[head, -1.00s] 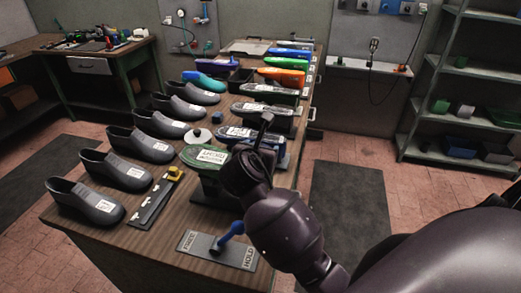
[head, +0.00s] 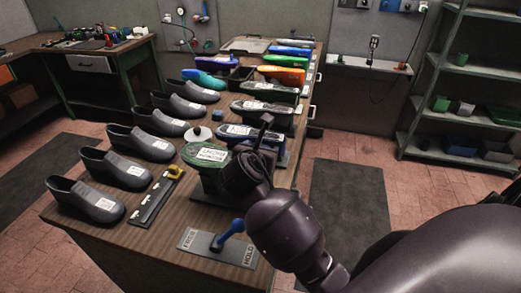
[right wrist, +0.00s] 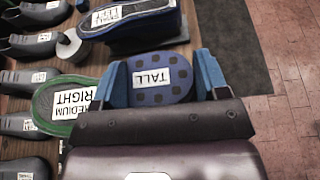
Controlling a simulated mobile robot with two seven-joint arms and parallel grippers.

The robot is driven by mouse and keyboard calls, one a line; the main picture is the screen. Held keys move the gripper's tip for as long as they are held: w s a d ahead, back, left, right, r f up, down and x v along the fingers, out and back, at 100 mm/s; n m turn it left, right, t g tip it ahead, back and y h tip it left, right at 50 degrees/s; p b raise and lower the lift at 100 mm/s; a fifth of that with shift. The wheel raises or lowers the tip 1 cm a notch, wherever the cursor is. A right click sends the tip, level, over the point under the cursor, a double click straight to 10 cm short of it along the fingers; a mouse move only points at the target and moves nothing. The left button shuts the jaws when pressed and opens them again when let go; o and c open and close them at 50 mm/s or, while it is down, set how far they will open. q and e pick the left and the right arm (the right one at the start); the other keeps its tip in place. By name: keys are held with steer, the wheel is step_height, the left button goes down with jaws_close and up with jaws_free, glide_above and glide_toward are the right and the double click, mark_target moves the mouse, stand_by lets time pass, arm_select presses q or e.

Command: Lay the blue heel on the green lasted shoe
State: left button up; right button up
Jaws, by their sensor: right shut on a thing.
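The green lasted shoe (head: 195,153) lies sole up on a stand near the front of the bench. Its white label reads MEDIUM RIGHT in the right wrist view (right wrist: 43,100), where it lies to the left of my gripper. My right gripper (right wrist: 161,82) is shut on the blue heel (right wrist: 150,96), which has a white TALL label and dark square spots. The heel is held between the two blue fingers, beside the shoe and apart from it in that view. In the head view my right gripper (head: 264,138) is just right of the shoe, and the heel is hidden there. My left gripper is not in view.
A blue lever (head: 233,229) stands on a FREE/HOLD plate (head: 204,243) at the bench front. Grey shoes (head: 92,203) line the left side. Other labelled lasted shoes (head: 262,110) stand behind. A round grey knob (head: 199,134) is close behind the green shoe.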

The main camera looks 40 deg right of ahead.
steer(key=shift+f, duration=0.15)
steer(key=o, duration=1)
steer(key=shift+o, duration=0.2)
steer(key=v, duration=1.1)
steer(key=shift+d, duration=0.1)
